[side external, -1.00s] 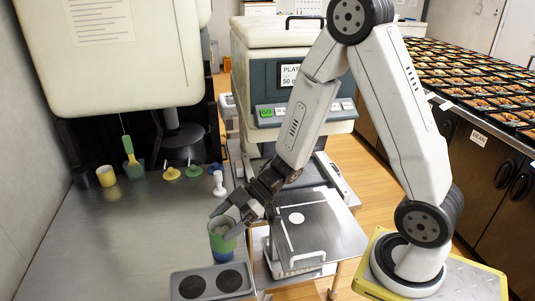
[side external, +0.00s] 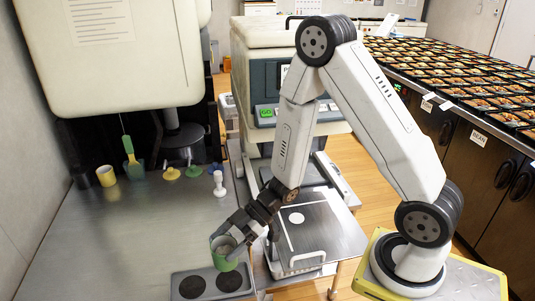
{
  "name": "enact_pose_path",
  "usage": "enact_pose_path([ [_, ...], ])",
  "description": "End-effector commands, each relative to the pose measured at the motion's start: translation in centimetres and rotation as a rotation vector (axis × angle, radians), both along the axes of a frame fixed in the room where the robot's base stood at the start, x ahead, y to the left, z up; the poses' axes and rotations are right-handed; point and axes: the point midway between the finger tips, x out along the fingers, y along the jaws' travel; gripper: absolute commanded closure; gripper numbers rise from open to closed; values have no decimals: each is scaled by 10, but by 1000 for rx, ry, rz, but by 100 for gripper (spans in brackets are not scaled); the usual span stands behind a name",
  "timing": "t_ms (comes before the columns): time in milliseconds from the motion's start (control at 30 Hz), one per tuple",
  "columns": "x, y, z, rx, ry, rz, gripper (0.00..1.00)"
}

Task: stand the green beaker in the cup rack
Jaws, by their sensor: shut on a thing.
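The green beaker (side external: 226,264) is upright in the side external view. My gripper (side external: 232,239) is shut on it near its rim, reaching in from the upper right. The grey cup rack (side external: 210,290) lies at the bottom of the view with two dark round holes. The beaker's lower end overlaps the rack's back edge in the picture, just behind the right hole (side external: 229,282). Both holes show mostly clear. The beaker's height above the rack is hard to tell from this angle.
A yellow cup (side external: 106,176), a green-handled scoop (side external: 130,158), yellow and green lid-like pieces and a white upright piece (side external: 219,184) stand along the back of the steel counter (side external: 110,240). The counter's middle is clear. A metal plate (side external: 310,228) lies to the right.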

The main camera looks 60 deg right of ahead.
Motion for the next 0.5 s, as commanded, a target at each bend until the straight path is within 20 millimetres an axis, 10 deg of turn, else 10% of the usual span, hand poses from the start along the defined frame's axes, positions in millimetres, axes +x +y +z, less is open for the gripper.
enact_pose_path([
  [500,0,0,-38,1,1,0,85],
])
